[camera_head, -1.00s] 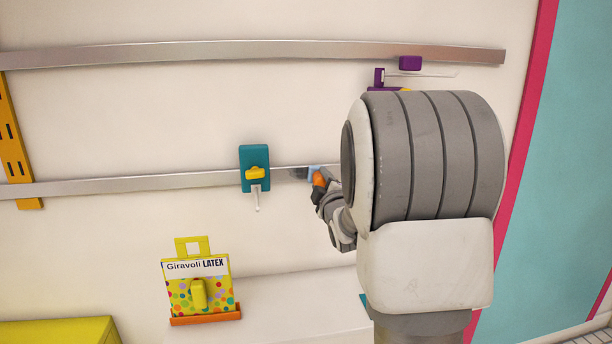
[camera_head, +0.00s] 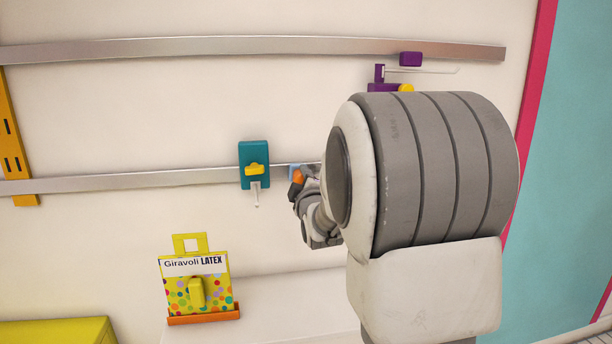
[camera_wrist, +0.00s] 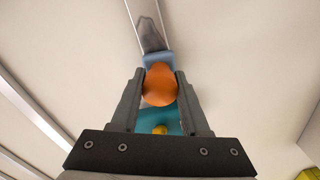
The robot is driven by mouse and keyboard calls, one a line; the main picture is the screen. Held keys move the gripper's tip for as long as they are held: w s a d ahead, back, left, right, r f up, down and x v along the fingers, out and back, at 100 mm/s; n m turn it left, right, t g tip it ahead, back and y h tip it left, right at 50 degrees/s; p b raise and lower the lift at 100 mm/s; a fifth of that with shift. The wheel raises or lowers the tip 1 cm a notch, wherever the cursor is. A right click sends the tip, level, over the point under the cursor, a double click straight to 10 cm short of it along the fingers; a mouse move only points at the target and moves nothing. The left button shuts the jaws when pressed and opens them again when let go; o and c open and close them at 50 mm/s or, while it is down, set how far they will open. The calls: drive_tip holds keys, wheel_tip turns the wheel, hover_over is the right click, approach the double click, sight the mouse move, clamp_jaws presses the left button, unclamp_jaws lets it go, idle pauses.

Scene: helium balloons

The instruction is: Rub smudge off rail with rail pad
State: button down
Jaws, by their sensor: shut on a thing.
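The rail (camera_head: 130,182) is a long grey metal strip on the cream wall, the lower of two. The rail pad has a light blue block (camera_wrist: 158,60) and a rounded orange handle (camera_wrist: 160,86). My gripper (camera_wrist: 161,78) is shut on the orange handle. The blue block is at the rail, just right of the teal hook holder, and also shows in the head view (camera_head: 293,171). A dark grey smudge (camera_wrist: 151,36) lies on the rail beyond the block in the wrist view. My gripper mostly hides it in the head view. Whether pad touches rail is unclear.
The teal holder (camera_head: 247,150) with a yellow knob sits on the rail close left of the pad. An upper rail (camera_head: 200,46) and purple holder (camera_head: 378,76) are above. A spotted Giravoli Latex bag (camera_head: 180,290) stands in an orange tray below.

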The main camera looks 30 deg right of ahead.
drive_tip(key=shift+w, duration=0.1)
idle(0.5)
drive_tip(key=shift+s+d+b, duration=0.2)
drive_tip(key=shift+s+d, duration=0.05)
drive_tip(key=shift+d, duration=0.5)
drive_tip(key=shift+s+d+b, duration=0.2)
drive_tip(key=shift+s+d, duration=0.05)
drive_tip(key=shift+d, duration=0.55)
drive_tip(key=shift+s+d+b, duration=0.2)
drive_tip(key=shift+s+d, duration=0.05)
drive_tip(key=shift+d, duration=0.5)
drive_tip(key=a, duration=0.1)
drive_tip(key=w+a+b, duration=0.1)
drive_tip(key=a, duration=0.1)
drive_tip(key=shift+a+b, duration=0.15)
drive_tip(key=shift+b, duration=0.15)
drive_tip(key=shift+w+a, duration=0.2)
drive_tip(key=shift+a, duration=0.6)
drive_tip(key=shift+d, duration=0.15)
